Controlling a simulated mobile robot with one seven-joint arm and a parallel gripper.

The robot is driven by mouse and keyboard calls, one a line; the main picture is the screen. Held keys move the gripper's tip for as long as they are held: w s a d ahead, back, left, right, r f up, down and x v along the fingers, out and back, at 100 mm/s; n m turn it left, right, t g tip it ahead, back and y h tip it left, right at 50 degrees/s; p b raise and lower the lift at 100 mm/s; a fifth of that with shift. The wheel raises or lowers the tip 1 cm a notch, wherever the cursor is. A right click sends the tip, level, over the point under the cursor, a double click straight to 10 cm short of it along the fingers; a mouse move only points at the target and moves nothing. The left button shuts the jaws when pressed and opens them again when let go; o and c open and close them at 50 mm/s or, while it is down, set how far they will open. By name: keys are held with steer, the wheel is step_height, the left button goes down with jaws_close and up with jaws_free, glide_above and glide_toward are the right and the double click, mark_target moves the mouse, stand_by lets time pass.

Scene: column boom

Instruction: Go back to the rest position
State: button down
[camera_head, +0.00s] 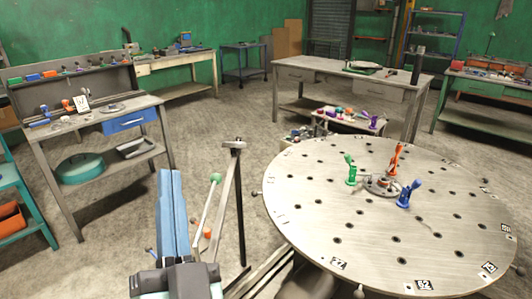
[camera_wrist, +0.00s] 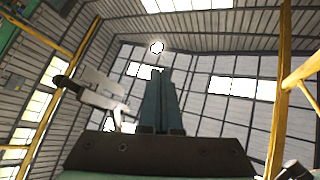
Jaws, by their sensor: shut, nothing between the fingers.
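My gripper (camera_head: 171,174) stands low and left of the middle in the head view, its two blue fingers side by side and pointing up. Its fingers also show in the wrist view (camera_wrist: 158,74), close together with nothing between them, against the roof and windows. It is shut and empty. It is left of the round table, apart from it in the picture.
A round perforated table (camera_head: 310,225) at the right carries green, orange and blue clamps around its hub. A workbench (camera_head: 75,125) with a blue drawer stands at the left. A long grey table (camera_head: 310,68) stands behind. Bare floor (camera_head: 215,130) lies between them.

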steer(key=s+d+r+n+t+h+p, duration=0.1)
steer(key=d+r, duration=0.4)
steer(key=r, duration=0.8)
steer(key=s+d+r+n+t+h+p, duration=0.1)
steer(key=s+d+r+h, duration=0.3)
steer(key=r, duration=0.8)
steer(key=shift+s+d+r+n+t+h, duration=0.15)
steer(key=shift+d+r+n+t+h, duration=0.2)
steer(key=shift+d+n+t+h, duration=0.55)
steer(key=shift+d+m, duration=0.2)
steer(key=shift+m, duration=0.1)
